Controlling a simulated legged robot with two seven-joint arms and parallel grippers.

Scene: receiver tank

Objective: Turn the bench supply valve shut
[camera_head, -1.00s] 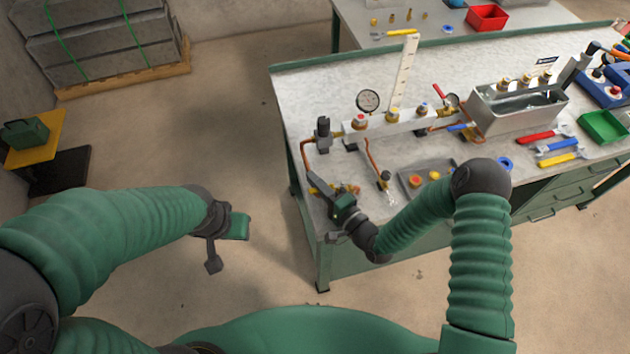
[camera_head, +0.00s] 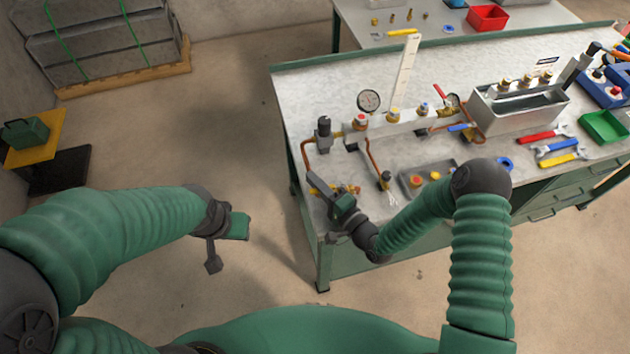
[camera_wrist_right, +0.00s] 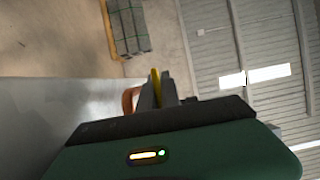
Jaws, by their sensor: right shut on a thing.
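The bench supply valve is at the bench's near left corner in the head view, mostly hidden by my right gripper (camera_head: 327,194). A little of its yellow handle (camera_head: 318,183) shows beside the fingers. In the right wrist view, the yellow handle (camera_wrist_right: 155,84) stands between the dark fingers of my right gripper (camera_wrist_right: 157,92), which are shut on it. A copper pipe (camera_wrist_right: 130,100) shows just left of the fingers. My left gripper (camera_head: 213,262) hangs over the floor left of the bench, away from the valve; its finger opening is unclear.
A grey tray (camera_head: 408,183) lies to the right. A metal tank (camera_head: 515,115) and wrenches (camera_head: 556,147) are farther right.

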